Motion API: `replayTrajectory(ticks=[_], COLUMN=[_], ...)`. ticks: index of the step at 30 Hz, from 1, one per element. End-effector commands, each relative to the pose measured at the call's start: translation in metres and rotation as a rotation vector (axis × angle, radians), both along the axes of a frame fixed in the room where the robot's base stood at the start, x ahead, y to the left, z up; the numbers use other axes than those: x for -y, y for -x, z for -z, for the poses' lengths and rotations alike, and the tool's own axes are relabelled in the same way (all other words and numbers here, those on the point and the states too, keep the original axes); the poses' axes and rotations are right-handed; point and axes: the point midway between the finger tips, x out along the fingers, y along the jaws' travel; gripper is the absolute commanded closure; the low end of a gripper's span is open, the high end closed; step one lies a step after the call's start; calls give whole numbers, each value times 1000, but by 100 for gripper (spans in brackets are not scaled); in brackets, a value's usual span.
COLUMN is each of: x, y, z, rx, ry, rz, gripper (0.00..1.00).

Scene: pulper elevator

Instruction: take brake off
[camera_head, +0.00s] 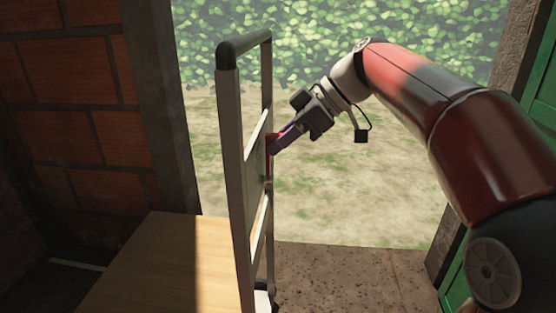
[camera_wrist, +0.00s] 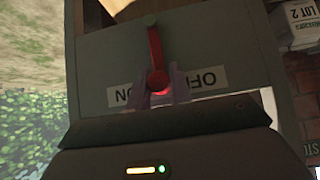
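The brake lever is a red bar on a grey panel (camera_wrist: 100,52) in the wrist view. The lever (camera_wrist: 155,48) runs from a round pivot at the top down to a bright red end. That end lies between an "ON" label (camera_wrist: 122,96) at left and an "OFF" label (camera_wrist: 208,80) at right. My gripper (camera_wrist: 160,84) has its purple fingers on both sides of the red end; whether they press on it I cannot tell. In the head view my gripper (camera_head: 278,146) reaches the panel side of an upright metal frame (camera_head: 232,150), beside a bit of red.
The frame's handle (camera_head: 243,45) is black at the top. A wooden surface (camera_head: 165,262) lies to the left, by a brick wall (camera_head: 80,85). A doorway opens on grass, with green doors (camera_head: 543,85) at right. White packages (camera_wrist: 297,22) show in the wrist view.

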Motion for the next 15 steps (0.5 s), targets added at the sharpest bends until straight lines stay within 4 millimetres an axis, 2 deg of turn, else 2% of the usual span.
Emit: replayTrajectory(ticks=[8, 15], x=[0, -1], y=[2, 19], z=[0, 5], rx=[3, 3], ry=[-1, 0], rz=[0, 0], gripper=[84, 84])
